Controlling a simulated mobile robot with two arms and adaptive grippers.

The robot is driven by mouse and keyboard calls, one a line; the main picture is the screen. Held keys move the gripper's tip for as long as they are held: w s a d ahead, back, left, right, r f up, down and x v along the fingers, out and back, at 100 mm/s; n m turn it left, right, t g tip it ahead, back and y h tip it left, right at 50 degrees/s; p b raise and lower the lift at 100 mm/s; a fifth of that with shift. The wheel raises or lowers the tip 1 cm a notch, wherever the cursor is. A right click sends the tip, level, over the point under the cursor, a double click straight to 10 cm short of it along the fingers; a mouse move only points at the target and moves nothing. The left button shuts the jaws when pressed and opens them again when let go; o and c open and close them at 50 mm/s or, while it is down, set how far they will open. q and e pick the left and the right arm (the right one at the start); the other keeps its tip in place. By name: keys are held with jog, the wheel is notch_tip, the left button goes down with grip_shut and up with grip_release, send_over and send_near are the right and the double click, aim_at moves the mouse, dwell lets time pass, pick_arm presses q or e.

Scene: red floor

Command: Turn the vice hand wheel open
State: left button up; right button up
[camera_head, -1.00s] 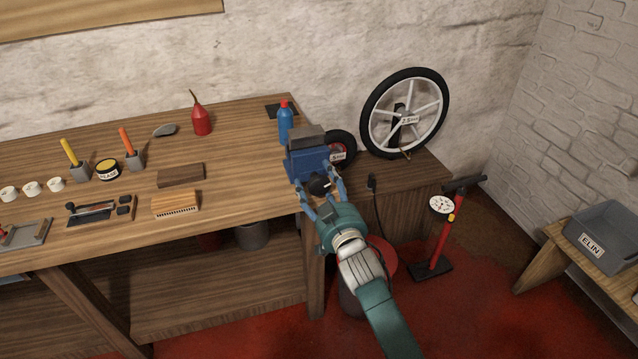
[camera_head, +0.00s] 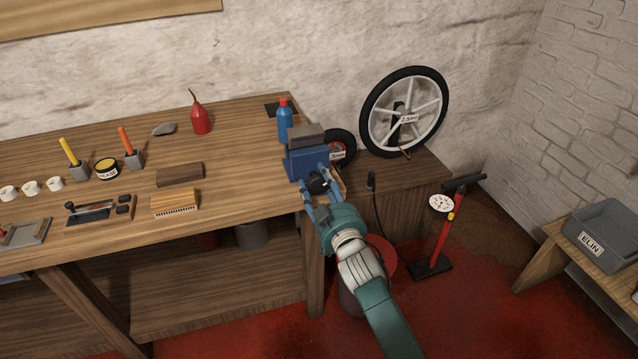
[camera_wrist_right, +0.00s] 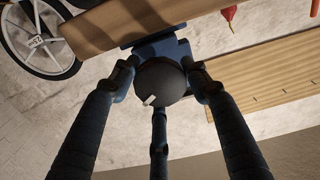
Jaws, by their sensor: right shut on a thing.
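The blue vice (camera_head: 308,160) stands at the right front corner of the workbench, with grey jaws on top. Its dark round hand wheel (camera_head: 317,183) faces the front. My right gripper (camera_head: 318,188) is at the wheel, with its fingers around the rim. In the right wrist view the wheel (camera_wrist_right: 160,82) sits between the fingers of the gripper (camera_wrist_right: 162,90), and a small light mark shows on its face. The vice body (camera_wrist_right: 165,48) is behind it. Parts of the wheel are hidden by the fingers. My left gripper is not in view.
A blue bottle (camera_head: 285,120) stands behind the vice, and a small black wheel (camera_head: 341,143) is to its right. A large spoked wheel (camera_head: 404,112) leans on the wall. A red pump (camera_head: 437,235) stands on the floor at right. Wooden blocks (camera_head: 180,174) lie left on the bench.

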jog(key=n, duration=0.3)
jog(key=r+n, duration=0.1)
jog(key=n, duration=0.1)
jog(key=shift+a+n, duration=0.25)
jog(key=shift+n, duration=0.05)
jog(key=shift+s+a+f+n, duration=0.1)
jog(key=shift+a+n, duration=0.05)
jog(key=shift+n, duration=1.95)
jog(key=o, duration=1)
jog(key=shift+c, duration=0.2)
jog(key=shift+o, duration=0.7)
jog(key=shift+a+f, duration=0.15)
jog(key=shift+a, duration=0.05)
jog(key=shift+d+f, duration=0.1)
jog(key=shift+d, duration=0.05)
